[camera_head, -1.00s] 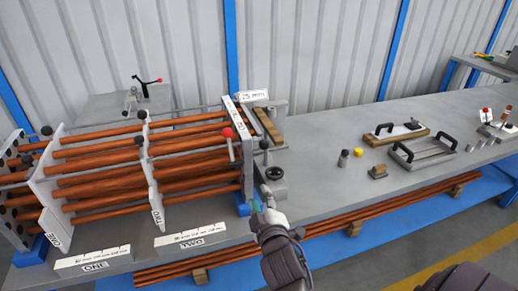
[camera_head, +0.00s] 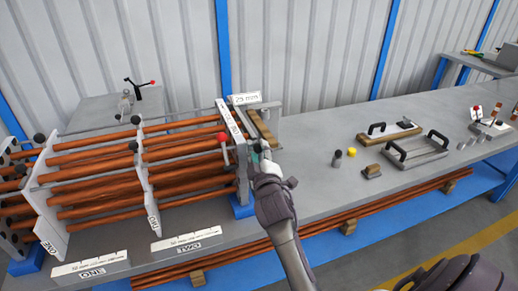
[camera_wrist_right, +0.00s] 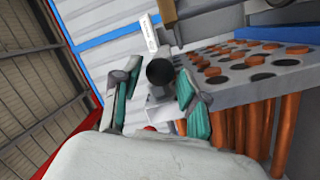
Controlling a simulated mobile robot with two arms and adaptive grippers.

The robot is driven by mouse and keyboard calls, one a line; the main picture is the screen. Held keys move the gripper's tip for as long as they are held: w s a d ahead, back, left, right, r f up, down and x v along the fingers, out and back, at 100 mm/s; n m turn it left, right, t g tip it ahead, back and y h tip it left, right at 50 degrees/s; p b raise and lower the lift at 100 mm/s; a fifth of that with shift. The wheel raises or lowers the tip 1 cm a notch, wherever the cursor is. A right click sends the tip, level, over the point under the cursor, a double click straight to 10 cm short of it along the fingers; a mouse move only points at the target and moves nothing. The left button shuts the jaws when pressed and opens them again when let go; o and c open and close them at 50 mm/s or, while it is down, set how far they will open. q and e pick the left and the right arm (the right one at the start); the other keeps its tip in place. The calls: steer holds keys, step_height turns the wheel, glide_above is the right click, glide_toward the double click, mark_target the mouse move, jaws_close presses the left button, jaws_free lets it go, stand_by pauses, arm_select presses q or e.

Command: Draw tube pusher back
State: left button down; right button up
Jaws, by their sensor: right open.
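The tube rack holds copper tubes (camera_head: 90,175) between upright white plates. At its right end stands an end plate (camera_head: 233,130) with a red-knobbed lever (camera_head: 221,136). My right gripper (camera_head: 262,158) is at this end, just right of the plate. In the right wrist view my right gripper (camera_wrist_right: 158,100) has its teal-padded fingers apart, with a black ball knob (camera_wrist_right: 160,72) showing between and beyond them. I cannot tell whether they touch it. In the head view the hand hides that knob. Which part is the tube pusher is unclear. My left gripper is out of view.
A holed plate (camera_wrist_right: 270,72) with copper tube ends lies right of the fingers in the wrist view. A wooden-edged tray (camera_head: 390,134), a black-handled frame (camera_head: 415,152) and small cylinders stand farther right on the bench. The bench between is mostly clear.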

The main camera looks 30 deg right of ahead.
steer(key=shift+w+d, duration=0.2)
steer(key=shift+w, duration=0.3)
jaws_close()
steer(key=shift+d, duration=0.1)
